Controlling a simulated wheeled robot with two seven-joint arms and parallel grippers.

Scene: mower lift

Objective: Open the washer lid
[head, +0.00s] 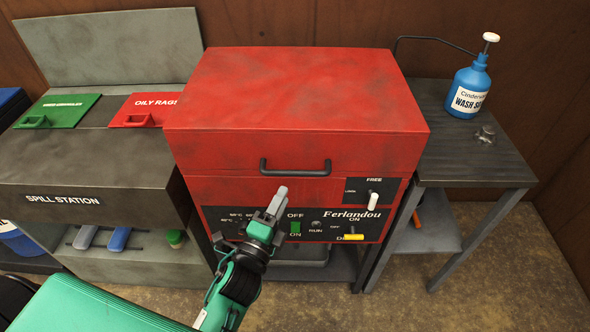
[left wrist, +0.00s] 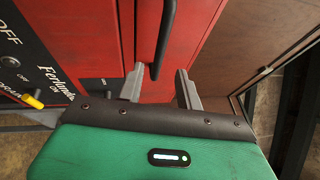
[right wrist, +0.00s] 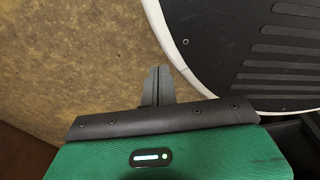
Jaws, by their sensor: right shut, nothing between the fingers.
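The red washer (head: 285,140) stands in the middle of the head view with its red lid (head: 300,85) down. A black bar handle (head: 295,172) is on the lid's front; it also shows in the left wrist view (left wrist: 165,35). My left gripper (head: 276,200) is in front of the washer, a little below the handle in the head view. In the left wrist view its fingers (left wrist: 160,84) are apart, with the handle's end between or just beyond the tips; contact is not clear. My right gripper (right wrist: 157,72) is shut and empty, seen only in the right wrist view over the floor.
A white lock knob (head: 373,201), marked FREE and LOCK, and a yellow knob (head: 353,237) are on the washer's front. A grey spill station (head: 90,165) stands left. Floor is free at front right.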

